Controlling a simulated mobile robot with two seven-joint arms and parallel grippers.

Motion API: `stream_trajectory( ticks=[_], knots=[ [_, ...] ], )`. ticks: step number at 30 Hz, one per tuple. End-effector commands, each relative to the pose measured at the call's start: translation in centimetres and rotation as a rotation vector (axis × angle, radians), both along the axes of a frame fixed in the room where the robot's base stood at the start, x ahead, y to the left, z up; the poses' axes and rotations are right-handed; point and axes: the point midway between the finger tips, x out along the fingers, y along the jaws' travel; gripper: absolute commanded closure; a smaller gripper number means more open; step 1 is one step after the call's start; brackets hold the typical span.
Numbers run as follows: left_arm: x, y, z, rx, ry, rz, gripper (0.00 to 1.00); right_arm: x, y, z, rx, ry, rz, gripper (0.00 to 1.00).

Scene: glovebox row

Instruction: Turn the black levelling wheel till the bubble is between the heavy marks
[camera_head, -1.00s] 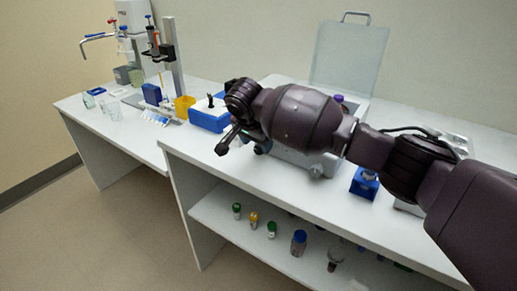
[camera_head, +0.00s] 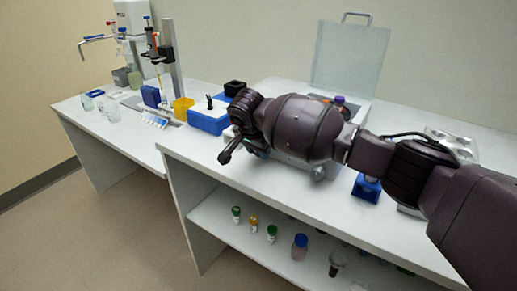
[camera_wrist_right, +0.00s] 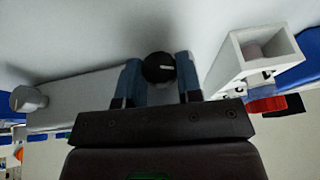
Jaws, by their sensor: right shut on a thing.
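The black levelling wheel (camera_wrist_right: 158,67) is a round black knob with a pale line on its face, seen in the right wrist view. My right gripper (camera_wrist_right: 157,76) has its two blue fingers on either side of the wheel and is shut on it. In the head view my right gripper is mostly hidden behind its own wrist, over the front side of a grey case (camera_head: 300,158) on the bench. The wheel is hidden there. The bubble and its heavy marks cannot be made out in either view. My left gripper is not in view.
A grey knob (camera_wrist_right: 28,99) and a white square-mouthed housing (camera_wrist_right: 255,58) flank the wheel in the wrist view. The case's raised lid (camera_head: 348,55) stands behind. A blue box (camera_head: 208,122) is to the left, a blue stand (camera_head: 367,187) to the right.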

Motion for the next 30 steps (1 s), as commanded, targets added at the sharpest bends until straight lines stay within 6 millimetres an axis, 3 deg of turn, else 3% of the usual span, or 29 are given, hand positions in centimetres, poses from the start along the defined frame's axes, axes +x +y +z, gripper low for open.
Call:
stream_trajectory(
  ticks=[7,19,30],
  knots=[
    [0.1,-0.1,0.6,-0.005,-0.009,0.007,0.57,-0.1,0.1,0.3,-0.008,0.006,0.0,0.91],
    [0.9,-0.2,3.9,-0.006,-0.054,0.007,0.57,-0.1,0.3,0.7,-0.09,0.066,-0.002,0.91],
    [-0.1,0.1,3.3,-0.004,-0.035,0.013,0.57,0.0,0.4,-0.2,-0.206,0.156,0.0,0.91]
  ],
)
